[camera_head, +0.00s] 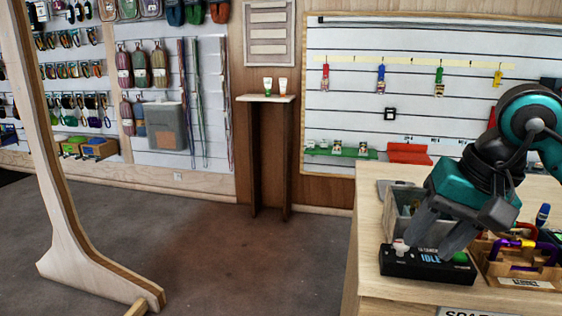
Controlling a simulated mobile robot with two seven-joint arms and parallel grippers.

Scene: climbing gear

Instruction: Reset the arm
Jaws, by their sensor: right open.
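My right gripper (436,240) reaches in from the right over the wooden bench (372,238). It is open, with its two grey fingers pointing down and left. Its fingertips are at or just above a black box (400,264) with blue "IDLE" lettering, a white knob (401,246) and a green button (460,257). I cannot tell whether they touch the box. I see nothing between the fingers. My left gripper is not in view.
A grey bin (398,212) stands behind the black box, partly hidden by my gripper. A wooden tray (515,270) with carabiners sits to the right. A narrow stand (266,99) holds two small tubes.

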